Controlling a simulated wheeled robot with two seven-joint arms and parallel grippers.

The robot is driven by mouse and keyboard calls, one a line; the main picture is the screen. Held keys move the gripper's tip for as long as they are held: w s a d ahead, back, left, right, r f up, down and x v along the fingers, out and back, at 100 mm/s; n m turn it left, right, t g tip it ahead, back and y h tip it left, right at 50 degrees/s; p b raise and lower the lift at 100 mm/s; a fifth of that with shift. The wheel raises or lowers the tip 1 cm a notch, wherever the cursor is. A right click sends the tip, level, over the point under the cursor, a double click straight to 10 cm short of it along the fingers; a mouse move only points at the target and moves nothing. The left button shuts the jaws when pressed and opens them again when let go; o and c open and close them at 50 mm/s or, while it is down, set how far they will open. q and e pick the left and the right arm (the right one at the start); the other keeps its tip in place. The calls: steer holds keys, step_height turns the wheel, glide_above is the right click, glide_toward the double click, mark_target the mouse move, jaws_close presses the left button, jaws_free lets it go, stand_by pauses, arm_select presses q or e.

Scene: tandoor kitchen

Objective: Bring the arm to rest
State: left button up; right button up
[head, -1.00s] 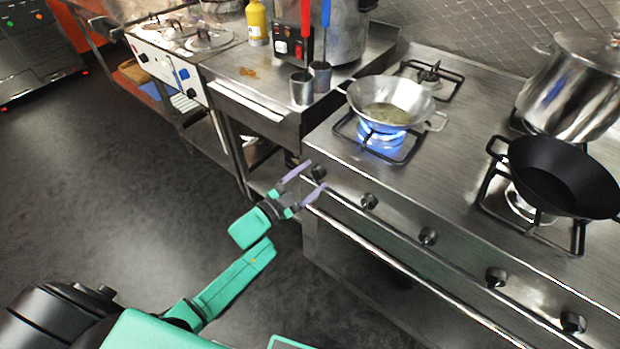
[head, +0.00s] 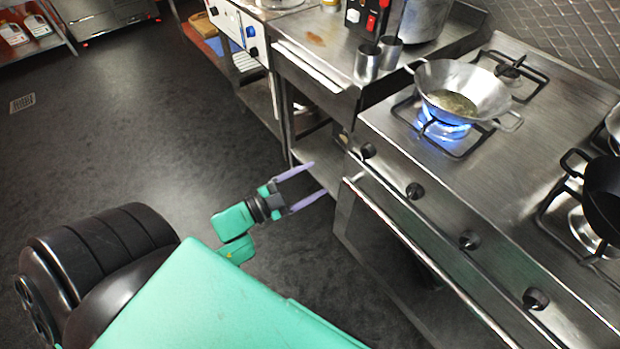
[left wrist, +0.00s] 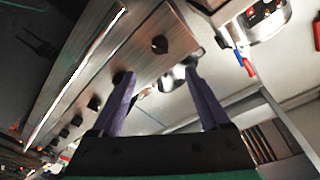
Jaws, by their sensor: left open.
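My left gripper (head: 309,187) has two purple fingers spread apart with nothing between them. In the head view it is over the floor, left of the stove's front rail and apart from it. In the left wrist view its fingers (left wrist: 160,100) frame the stove front and the shelf area beside it. My teal left arm is folded in close, low in the head view. My right gripper is not in view.
The stove (head: 480,190) fills the right, with a handrail (head: 410,245) and knobs on its front. A metal wok (head: 462,90) sits over a lit blue flame. A black pan (head: 602,200) is at the right edge. Open dark floor (head: 130,130) lies to the left.

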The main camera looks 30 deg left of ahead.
arm_select(q)
steer(key=shift+f, duration=0.1)
stand_by(0.3)
steer(key=s+a+f+n+g+y, duration=0.2)
steer(key=s+f+n+y, duration=0.1)
steer(key=f, duration=0.6)
steer(key=s+a+f+n+g+y, duration=0.2)
steer(key=s+a+f, duration=0.1)
steer(key=f, duration=0.6)
steer(key=s+a+f+n+g+y, duration=0.2)
steer(key=s+f+n+y, duration=0.1)
steer(key=f, duration=0.6)
steer(key=s+d+f+n+g, duration=0.1)
steer(key=s+f+g, duration=0.3)
steer(key=s, duration=0.6)
steer(key=s+d+f+n+g+y+p, duration=0.1)
steer(key=s+f+g, duration=0.4)
steer(key=s+f, duration=0.4)
steer(key=shift+s+d+f+n, duration=0.2)
steer(key=shift+s+d+n, duration=0.15)
steer(key=shift+s, duration=0.25)
